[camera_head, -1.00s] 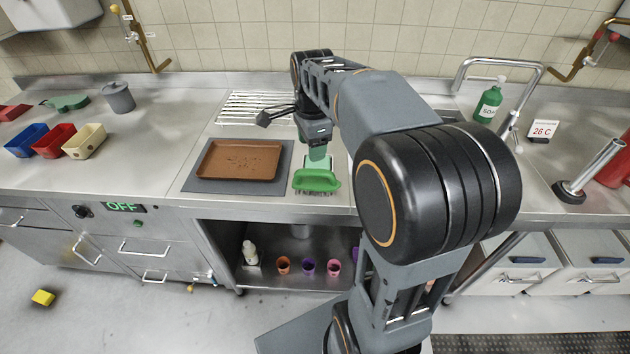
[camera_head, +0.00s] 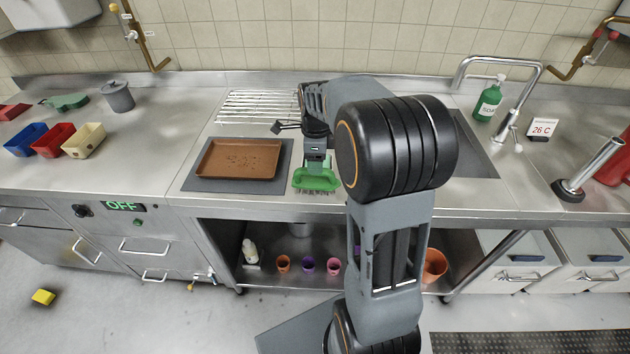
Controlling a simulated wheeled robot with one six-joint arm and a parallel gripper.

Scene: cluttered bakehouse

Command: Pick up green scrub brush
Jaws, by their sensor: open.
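The green scrub brush (camera_head: 316,180) stands on the steel counter near its front edge, bristles down and handle up. My gripper (camera_head: 316,160) is open directly above it, and its lower end overlaps the brush's upper part in this view. The fingers and most of the handle are hard to make out, and I cannot tell whether they touch.
A brown baking tray (camera_head: 238,160) on a dark mat lies just left of the brush. A wire rack (camera_head: 258,106) lies behind it. My arm covers the counter to the right, beside the sink (camera_head: 472,145). Several pots stand on the shelf below.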

